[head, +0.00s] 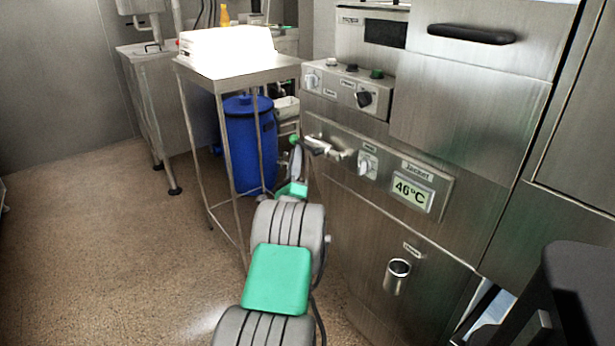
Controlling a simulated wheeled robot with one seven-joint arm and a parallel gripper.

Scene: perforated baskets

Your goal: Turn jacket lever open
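The jacket lever (367,164) is a small pale handle on the steel control panel, just left of the display (411,194) that reads 46°C under the word "Jacket". It appears roughly upright. My gripper (340,153) is at the end of my grey and green arm, just left of the lever and at about its height. It looks apart from the lever, but the depth between them is hard to judge. The fingers are small and blurred, so their opening does not show.
Above is another panel with a knob (364,98) and buttons (376,73). A steel table (240,69) and blue barrel (250,145) stand left. Floor at left is clear.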

